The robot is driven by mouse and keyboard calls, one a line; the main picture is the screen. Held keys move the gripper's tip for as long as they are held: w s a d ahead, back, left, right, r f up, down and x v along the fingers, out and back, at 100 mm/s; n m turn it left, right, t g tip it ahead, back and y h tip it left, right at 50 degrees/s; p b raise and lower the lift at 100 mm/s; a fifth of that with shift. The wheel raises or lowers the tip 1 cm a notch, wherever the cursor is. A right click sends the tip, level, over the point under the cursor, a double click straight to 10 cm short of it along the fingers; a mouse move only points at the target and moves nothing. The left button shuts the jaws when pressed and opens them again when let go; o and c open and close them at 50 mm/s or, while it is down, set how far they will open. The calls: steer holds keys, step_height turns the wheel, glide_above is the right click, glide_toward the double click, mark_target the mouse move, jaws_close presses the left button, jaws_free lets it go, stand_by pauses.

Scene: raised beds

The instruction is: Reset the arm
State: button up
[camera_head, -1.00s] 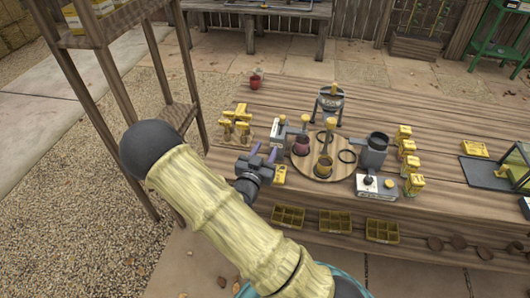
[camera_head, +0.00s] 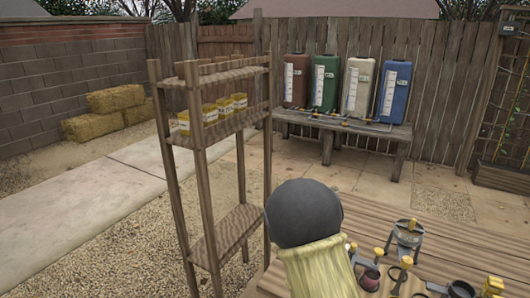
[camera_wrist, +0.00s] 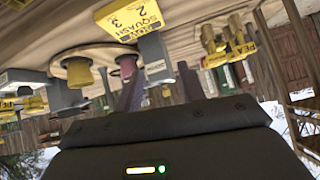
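My arm shows in the head view as a dark round joint and a pale cream link at the bottom edge, in front of the wooden table (camera_head: 455,255). My gripper is outside the head view. In the wrist view, which is upside down, my gripper (camera_wrist: 159,80) has two purple fingers standing apart with nothing held between them. Beyond the fingers are a yellow squash label (camera_wrist: 130,19) and small pots, one of them maroon (camera_wrist: 126,66). I cannot tell how far the fingers are from these things.
A wooden shelf (camera_head: 225,132) with yellow boxes (camera_head: 210,114) stands left of my arm. Colored tanks (camera_head: 325,83) stand on a bench (camera_head: 400,132) at the back. A metal holder (camera_head: 407,238) stands on the table. The paved path (camera_head: 60,215) at left is clear.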

steer(key=s+a+r+n+g+y+p, duration=0.2)
steer(key=s+r+n+g+y, duration=0.3)
steer(key=s+r, duration=0.8)
steer(key=s+n+g+p, duration=0.1)
steer(key=s+n, duration=0.1)
steer(key=s, duration=0.1)
steer(key=shift+s+n, duration=0.2)
steer(key=shift+n, duration=0.1)
